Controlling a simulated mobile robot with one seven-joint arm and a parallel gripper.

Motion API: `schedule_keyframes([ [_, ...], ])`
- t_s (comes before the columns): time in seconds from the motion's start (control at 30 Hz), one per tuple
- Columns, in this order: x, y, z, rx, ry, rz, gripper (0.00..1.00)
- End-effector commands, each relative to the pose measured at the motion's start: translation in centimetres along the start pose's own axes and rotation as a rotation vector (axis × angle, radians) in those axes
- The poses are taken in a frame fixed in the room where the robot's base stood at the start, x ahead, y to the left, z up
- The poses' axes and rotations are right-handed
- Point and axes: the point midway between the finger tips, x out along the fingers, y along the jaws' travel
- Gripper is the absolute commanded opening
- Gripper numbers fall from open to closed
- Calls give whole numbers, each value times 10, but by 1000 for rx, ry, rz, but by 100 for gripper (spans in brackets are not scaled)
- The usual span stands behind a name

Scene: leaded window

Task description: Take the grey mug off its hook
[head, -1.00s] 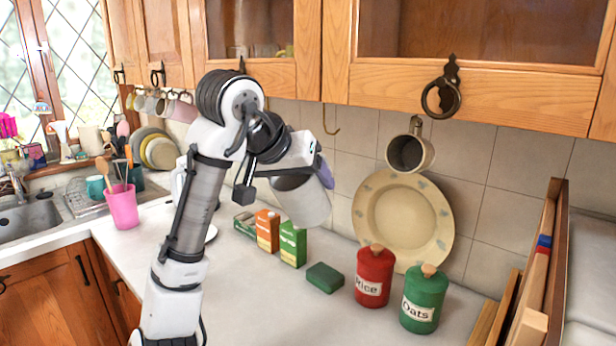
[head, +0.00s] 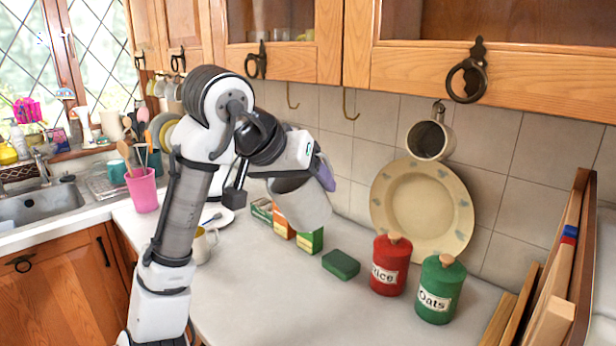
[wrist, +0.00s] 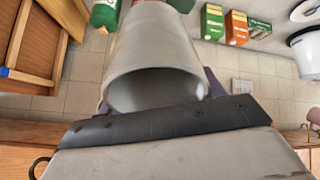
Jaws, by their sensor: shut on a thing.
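The grey mug (head: 303,204) is in my gripper (head: 318,174), tilted and held in the air above the counter. It is off the hooks and apart from the wall. In the wrist view the mug (wrist: 155,65) fills the upper middle, with its open mouth facing the camera and the dark edge of my gripper (wrist: 160,118) close against it. Its handle is hidden. A bare hook (head: 349,105) hangs under the cabinet to its upper right, and another bare hook (head: 291,96) is further left.
Below stand a red Rice jar (head: 390,267), a green Oats jar (head: 437,290), a green sponge (head: 341,264) and small boxes (head: 310,241). A white mug (head: 204,245) stands by my arm. The front counter is clear.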

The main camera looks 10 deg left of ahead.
Motion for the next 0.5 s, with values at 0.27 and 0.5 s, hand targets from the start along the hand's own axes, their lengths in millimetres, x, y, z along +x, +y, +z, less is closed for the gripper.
schedule_keyframes([
  [0.27, -6, -6, 12, -1, 2, 0, 4],
  [0.5, -10, -10, 22, -1, 1, 0, 4],
])
